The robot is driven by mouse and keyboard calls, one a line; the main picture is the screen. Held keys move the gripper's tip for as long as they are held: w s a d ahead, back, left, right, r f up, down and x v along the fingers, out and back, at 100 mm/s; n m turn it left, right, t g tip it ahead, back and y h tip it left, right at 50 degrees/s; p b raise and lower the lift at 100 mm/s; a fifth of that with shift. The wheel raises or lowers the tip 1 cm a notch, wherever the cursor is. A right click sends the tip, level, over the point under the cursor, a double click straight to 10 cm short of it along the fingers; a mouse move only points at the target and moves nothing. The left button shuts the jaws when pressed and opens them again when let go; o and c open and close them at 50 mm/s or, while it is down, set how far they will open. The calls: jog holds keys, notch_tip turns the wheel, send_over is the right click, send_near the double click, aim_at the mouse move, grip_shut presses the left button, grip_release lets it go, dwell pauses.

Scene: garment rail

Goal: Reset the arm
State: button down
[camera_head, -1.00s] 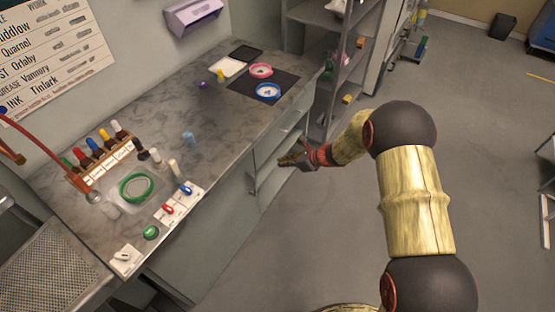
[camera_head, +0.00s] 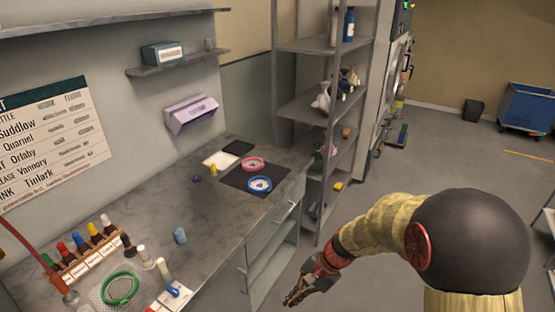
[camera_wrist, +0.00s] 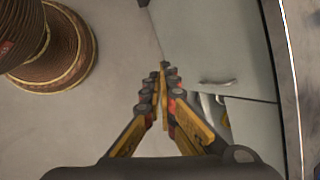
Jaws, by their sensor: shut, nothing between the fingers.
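My gripper (camera_head: 294,298) hangs in front of the open side of the counter, to the right of it and below its top in the head view. In the wrist view my gripper (camera_wrist: 164,68) shows its two fingers meeting at the tips, shut and empty, over the grey floor. A drawer front with a handle (camera_wrist: 217,83) lies to the right of the fingers. My arm runs from the gripper to the lower right of the head view.
The counter (camera_head: 215,220) carries a bottle rack (camera_head: 92,256), a green ring (camera_head: 120,288), a pink dish (camera_head: 253,164) and a blue dish (camera_head: 259,185). A shelf unit (camera_head: 312,47) stands behind. Open floor (camera_head: 440,150) lies to the right.

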jog(key=s+d+r+n+t+h, duration=0.2)
jog(key=s+d+r+n, duration=0.1)
jog(key=s+r, duration=0.3)
jog(key=s+d+r+n+t+h, duration=0.2)
jog(key=s+d+r, duration=0.4)
jog(key=r, duration=0.4)
jog(key=s+d+r+n+t+h, duration=0.2)
jog(key=s+d+r, duration=0.3)
jog(key=r, duration=0.4)
jog(key=shift+s+d+n, duration=0.15)
jog(key=shift+s+n, duration=0.45)
jog(key=shift+n, duration=0.2)
